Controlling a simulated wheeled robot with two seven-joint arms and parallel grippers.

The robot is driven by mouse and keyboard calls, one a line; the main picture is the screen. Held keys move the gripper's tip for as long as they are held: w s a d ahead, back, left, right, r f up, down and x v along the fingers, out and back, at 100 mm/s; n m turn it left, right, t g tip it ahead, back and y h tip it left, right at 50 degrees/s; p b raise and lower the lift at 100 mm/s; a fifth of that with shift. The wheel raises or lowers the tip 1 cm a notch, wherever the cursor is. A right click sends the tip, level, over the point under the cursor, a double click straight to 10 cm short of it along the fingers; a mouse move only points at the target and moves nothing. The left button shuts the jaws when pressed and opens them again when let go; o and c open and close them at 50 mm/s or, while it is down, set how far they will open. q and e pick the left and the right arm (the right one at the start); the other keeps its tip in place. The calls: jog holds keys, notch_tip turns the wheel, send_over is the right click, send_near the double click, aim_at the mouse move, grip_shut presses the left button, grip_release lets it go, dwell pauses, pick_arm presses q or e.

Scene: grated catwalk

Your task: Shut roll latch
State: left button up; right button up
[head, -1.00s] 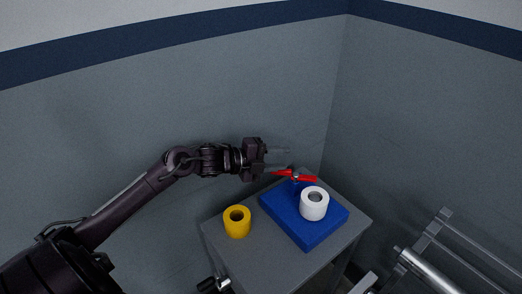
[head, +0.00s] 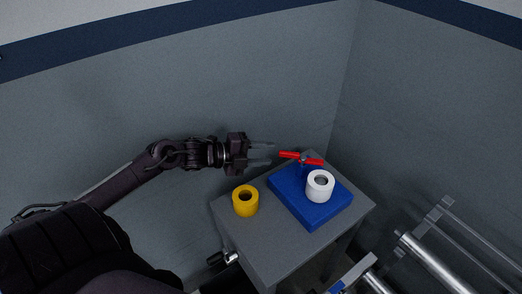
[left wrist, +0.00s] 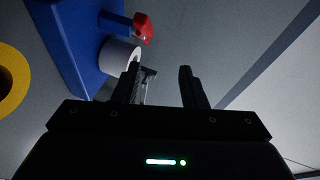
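A blue base block (head: 285,194) lies on a small grey table. A red latch handle (head: 301,158) sits on a blue post at the block's back edge, lying roughly level across it. A white roll (head: 320,186) stands on the block in front of the handle. In the left wrist view the red handle (left wrist: 143,29), blue block (left wrist: 67,38) and white roll (left wrist: 117,54) show at upper left. My left gripper (head: 271,154) is open and empty, left of the handle and apart from it. My right gripper is not in view.
A yellow roll (head: 245,201) stands on the left of the grey table (head: 279,248); it also shows in the left wrist view (left wrist: 10,82). Grey walls close in behind. Metal rails (head: 437,264) stand at lower right.

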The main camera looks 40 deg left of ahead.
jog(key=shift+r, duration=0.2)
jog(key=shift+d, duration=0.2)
